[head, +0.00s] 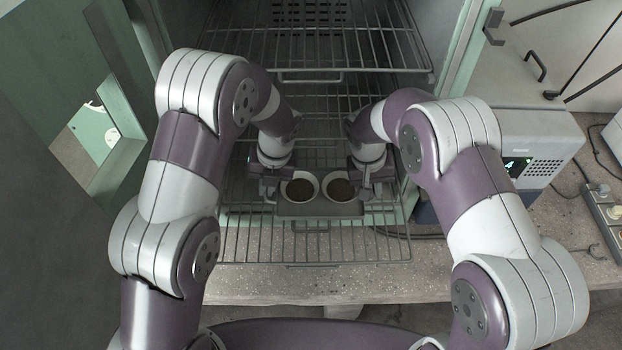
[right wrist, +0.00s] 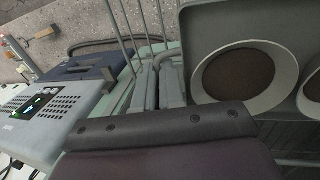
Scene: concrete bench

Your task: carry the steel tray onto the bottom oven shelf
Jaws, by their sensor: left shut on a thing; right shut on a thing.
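The steel tray (head: 320,209) carries two round white dishes of dark brown filling, a left dish (head: 299,189) and a right dish (head: 340,189). My left gripper (head: 270,193) is shut on the tray's left side. My right gripper (head: 366,191) is shut on its right side. The tray looks level, over a pulled-out lower wire shelf (head: 315,248); I cannot tell whether it touches the wires. In the right wrist view, the fingers (right wrist: 162,82) are at the edge of the tray (right wrist: 196,20), beside a filled dish (right wrist: 238,75).
An upper wire shelf (head: 310,76) spans the oven above and behind the tray. The oven door (head: 70,70) stands open at left. A grey control box (head: 535,147) with a lit display stands at right. The concrete bench (head: 330,284) runs in front.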

